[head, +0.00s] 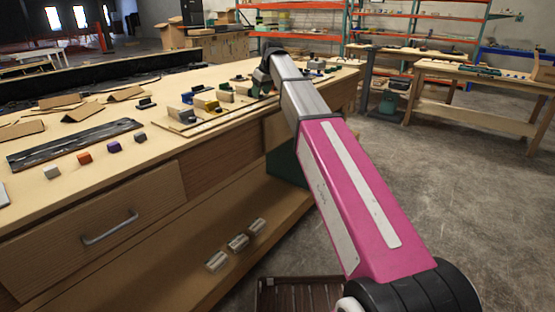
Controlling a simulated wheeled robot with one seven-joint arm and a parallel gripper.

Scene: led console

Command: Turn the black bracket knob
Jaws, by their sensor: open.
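A row of small brackets with knobs stands on a thin board (185,127) on the workbench. A yellow bracket (203,103) has a dark piece at its front, and a grey-blue bracket (187,97) stands to its left. A separate small black bracket-like piece (146,103) lies left of the board. I cannot tell which of these dark pieces is the black bracket knob. My gripper (261,85) is at the far end of my pink and grey arm, over the right part of the row. It is small, dark and open, and its fingers are hard to make out. My arm hides part of the row.
On the workbench (40,207), several small coloured cubes (84,158) and a dark flat strip (75,144) lie to the left. Cardboard pieces (97,107) lie behind them. A drawer handle (110,227) sticks out in front. Concrete floor (430,190) is open at the right.

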